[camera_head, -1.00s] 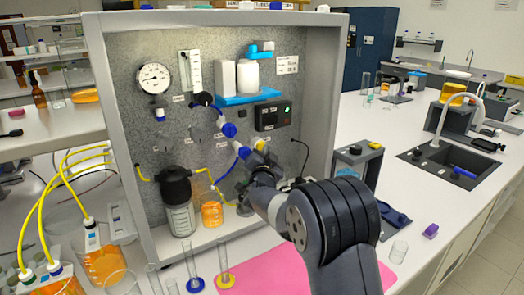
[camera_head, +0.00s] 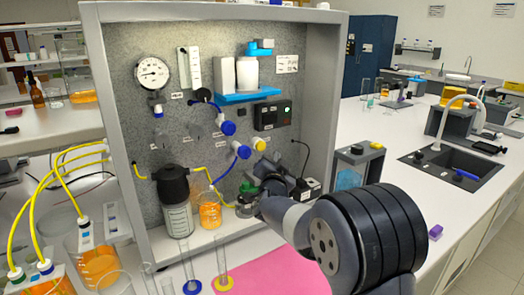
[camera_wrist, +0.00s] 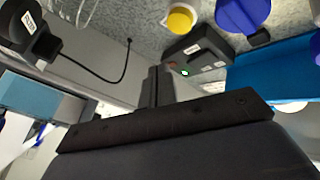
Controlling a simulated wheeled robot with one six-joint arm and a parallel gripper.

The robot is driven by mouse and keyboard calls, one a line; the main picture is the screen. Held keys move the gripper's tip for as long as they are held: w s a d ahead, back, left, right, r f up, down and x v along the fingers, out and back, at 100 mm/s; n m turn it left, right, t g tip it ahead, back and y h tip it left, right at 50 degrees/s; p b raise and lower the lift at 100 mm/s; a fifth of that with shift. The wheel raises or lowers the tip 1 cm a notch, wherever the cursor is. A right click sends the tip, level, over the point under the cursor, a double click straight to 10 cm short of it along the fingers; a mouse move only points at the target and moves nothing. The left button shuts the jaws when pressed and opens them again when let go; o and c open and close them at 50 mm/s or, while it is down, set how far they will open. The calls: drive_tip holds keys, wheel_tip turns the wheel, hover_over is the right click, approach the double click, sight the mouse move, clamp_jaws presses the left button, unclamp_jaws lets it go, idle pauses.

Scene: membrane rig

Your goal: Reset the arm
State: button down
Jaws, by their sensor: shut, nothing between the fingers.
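My gripper (camera_wrist: 158,85) is shut and empty in the wrist view, its two fingers together and pointing at the rig. In the head view my arm reaches in from the lower right, and its own links largely hide the gripper low in front of the grey panel (camera_head: 215,65). The yellow valve knob (camera_head: 259,144) and the blue valve knobs (camera_head: 228,128) are in clear view above my wrist. In the wrist view the yellow knob (camera_wrist: 181,18) and a blue knob (camera_wrist: 250,12) lie beyond the fingertips, apart from them.
The black display unit (camera_wrist: 195,52) and blue shelf (camera_wrist: 272,72) are near the gripper in the wrist view. A dark-lidded bottle (camera_head: 178,218) and orange-filled flask (camera_head: 209,212) stand left of my wrist. A pink mat (camera_head: 270,275) lies below my arm. The right bench has free room.

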drive_tip(key=shift+s+d+p, duration=0.15)
drive_tip(key=shift+s+d, duration=0.45)
drive_tip(key=shift+s, duration=0.35)
drive_tip(key=shift+s+d+p, duration=0.15)
drive_tip(key=shift+s+d, duration=0.45)
drive_tip(key=shift+s, duration=0.3)
drive_tip(key=w+a, duration=0.3)
drive_tip(key=w, duration=0.2)
drive_tip(key=shift+w+a+f, duration=0.15)
drive_tip(key=shift+a+f, duration=0.05)
drive_tip(key=shift+a, duration=0.05)
